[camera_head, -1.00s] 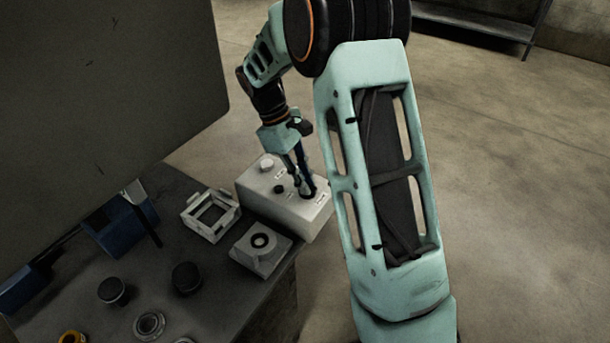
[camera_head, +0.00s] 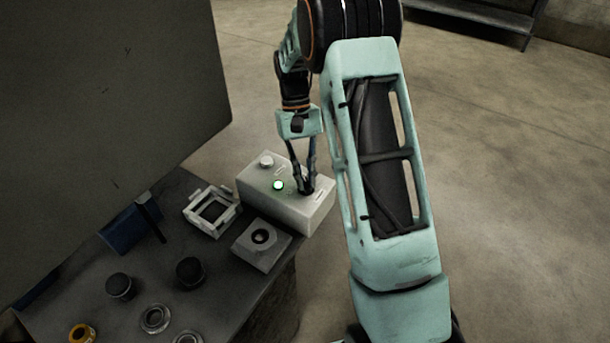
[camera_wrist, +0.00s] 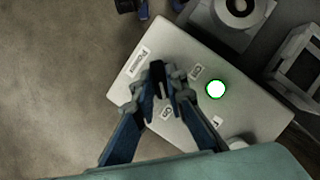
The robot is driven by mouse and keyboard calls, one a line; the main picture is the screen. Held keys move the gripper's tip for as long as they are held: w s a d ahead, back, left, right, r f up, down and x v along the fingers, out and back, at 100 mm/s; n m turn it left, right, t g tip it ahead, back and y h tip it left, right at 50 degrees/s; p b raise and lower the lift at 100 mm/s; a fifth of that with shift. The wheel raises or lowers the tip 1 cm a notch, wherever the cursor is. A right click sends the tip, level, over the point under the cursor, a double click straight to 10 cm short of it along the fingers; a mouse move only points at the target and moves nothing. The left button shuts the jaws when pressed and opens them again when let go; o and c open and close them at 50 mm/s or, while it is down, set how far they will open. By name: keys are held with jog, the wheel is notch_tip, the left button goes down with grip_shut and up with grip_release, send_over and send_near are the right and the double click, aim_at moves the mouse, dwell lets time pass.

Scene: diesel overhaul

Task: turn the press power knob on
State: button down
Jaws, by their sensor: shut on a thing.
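The press control box (camera_head: 257,191) is a pale box at the corner of the dark table, and it fills the middle of the wrist view (camera_wrist: 222,60). A round light (camera_head: 278,185) on its top glows green, and it also shows in the wrist view (camera_wrist: 216,89). My gripper (camera_head: 305,188) points down at the right end of the box. In the wrist view my gripper (camera_wrist: 160,88) is shut on the dark power knob (camera_wrist: 157,72), between small printed labels. The fingers hide part of the knob.
A white button or knob (camera_head: 266,161) stands at the box's far left end. A grey block with a round hole (camera_head: 261,245) and a white open frame (camera_head: 212,211) sit close beside the box. Several round parts lie nearer. A large dark panel (camera_head: 100,90) rises at left.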

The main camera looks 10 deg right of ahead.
jog(key=shift+m, duration=0.5)
jog(key=c, duration=1.9)
grip_release()
jog(key=shift+c, duration=0.2)
jog(key=v, duration=1.2)
jog(key=shift+d, duration=0.25)
jog(key=shift+r, duration=0.1)
